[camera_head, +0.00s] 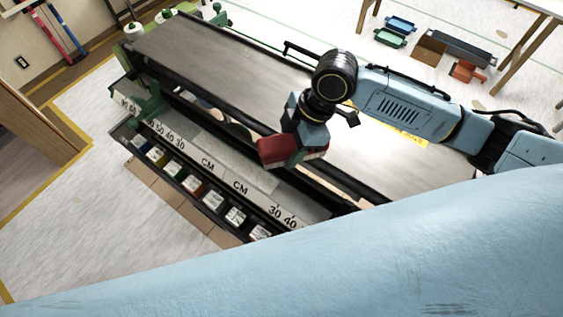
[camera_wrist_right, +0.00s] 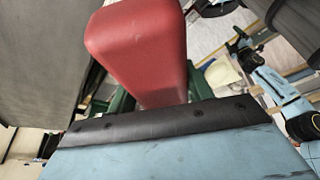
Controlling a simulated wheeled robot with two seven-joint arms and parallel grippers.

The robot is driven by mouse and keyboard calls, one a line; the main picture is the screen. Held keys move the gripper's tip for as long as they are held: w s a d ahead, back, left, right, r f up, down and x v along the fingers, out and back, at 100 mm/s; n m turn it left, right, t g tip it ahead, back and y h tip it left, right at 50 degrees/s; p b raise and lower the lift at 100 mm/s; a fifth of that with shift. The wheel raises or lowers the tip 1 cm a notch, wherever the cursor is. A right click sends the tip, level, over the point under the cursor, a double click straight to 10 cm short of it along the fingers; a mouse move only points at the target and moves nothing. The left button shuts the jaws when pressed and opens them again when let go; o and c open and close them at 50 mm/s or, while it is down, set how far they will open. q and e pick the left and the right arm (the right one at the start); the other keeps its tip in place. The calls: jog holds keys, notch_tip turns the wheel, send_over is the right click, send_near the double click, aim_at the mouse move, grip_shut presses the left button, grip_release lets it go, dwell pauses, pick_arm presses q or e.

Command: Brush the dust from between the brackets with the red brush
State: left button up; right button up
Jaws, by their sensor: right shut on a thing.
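My right gripper (camera_head: 297,145) is shut on the red brush (camera_head: 273,151) above the near side of the wallpaper machine, over its ruler strip. The brush's red handle (camera_wrist_right: 140,50) fills the upper middle of the right wrist view; its bristles are hidden there. A green bracket (camera_head: 150,104) stands at the left end of the machine's near rail. A second bracket is not clear in the head view; the arm and brush cover part of the rail. I cannot make out dust. My left gripper is out of view.
The machine's long grey bed (camera_head: 215,62) runs behind the ruler strip (camera_head: 208,163). A row of small labelled containers (camera_head: 213,200) lies along its near edge. My own light-blue arm covers the lower right. Bins (camera_head: 390,38) sit on the far floor.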

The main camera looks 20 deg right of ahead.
jog(key=s+a+n, duration=0.1)
jog(key=n, duration=0.1)
jog(key=a+f+n+g, duration=0.1)
jog(key=n, duration=0.1)
jog(key=shift+s+p, duration=0.4)
pick_arm(q)
jog(key=b, duration=0.1)
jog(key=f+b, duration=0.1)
jog(key=b, duration=0.1)
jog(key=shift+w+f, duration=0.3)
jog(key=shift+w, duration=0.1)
pick_arm(e)
jog(key=f, duration=0.2)
jog(key=f+n, duration=0.1)
jog(key=f, duration=0.1)
jog(key=f+n+g, duration=0.1)
jog(key=f, duration=0.1)
jog(key=shift+s+a, duration=0.35)
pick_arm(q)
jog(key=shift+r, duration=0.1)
pick_arm(e)
jog(key=shift+r, duration=0.1)
pick_arm(q)
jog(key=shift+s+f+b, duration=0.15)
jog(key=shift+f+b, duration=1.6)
jog(key=shift+b, duration=0.05)
pick_arm(e)
jog(key=shift+f, duration=3.3)
